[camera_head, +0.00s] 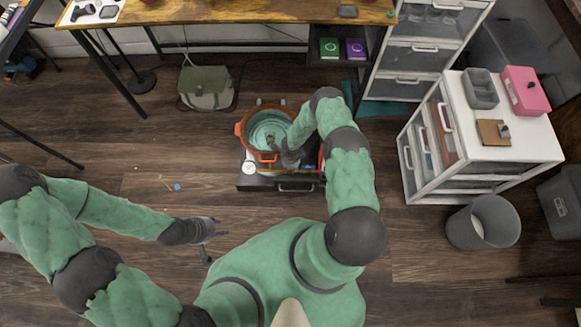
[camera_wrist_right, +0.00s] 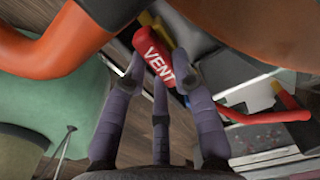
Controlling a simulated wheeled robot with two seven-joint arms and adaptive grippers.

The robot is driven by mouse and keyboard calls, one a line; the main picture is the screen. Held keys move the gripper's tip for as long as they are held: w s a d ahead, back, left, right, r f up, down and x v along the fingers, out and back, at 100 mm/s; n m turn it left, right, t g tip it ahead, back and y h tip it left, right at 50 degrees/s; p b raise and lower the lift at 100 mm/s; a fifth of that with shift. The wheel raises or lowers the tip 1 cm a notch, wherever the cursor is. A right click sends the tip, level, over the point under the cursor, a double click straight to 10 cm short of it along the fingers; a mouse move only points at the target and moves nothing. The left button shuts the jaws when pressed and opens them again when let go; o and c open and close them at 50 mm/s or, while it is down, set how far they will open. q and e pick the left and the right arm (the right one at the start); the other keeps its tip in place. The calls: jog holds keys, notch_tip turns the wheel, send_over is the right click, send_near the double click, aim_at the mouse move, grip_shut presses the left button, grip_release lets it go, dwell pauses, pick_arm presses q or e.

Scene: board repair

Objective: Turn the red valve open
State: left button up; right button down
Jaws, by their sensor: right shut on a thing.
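The red valve handle (camera_wrist_right: 155,55), lettered VENT, shows between my right gripper's fingers in the right wrist view. My right gripper (camera_wrist_right: 162,76) is shut on this handle, with purple-grey fingers on either side of it. In the head view my right gripper (camera_head: 290,158) is at the front right of the orange-rimmed round vessel (camera_head: 240,128), and the handle is hidden there. My left gripper (camera_head: 212,229) is empty and open above the floor, away from the vessel.
A second red lever (camera_wrist_right: 270,115) lies right of the grip in the wrist view. The vessel sits on a low unit with a drawer (camera_head: 262,184) and a white dial (camera_head: 249,168). A green bag (camera_head: 206,88) is behind left; a white drawer cabinet (camera_head: 480,150) stands right.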

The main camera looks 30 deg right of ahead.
jog(key=shift+n, duration=0.5)
jog(key=c, duration=1)
grip_release()
notch_tip(320, 180, up, 12)
jog(key=shift+f, duration=0.1)
dwell(0.3)
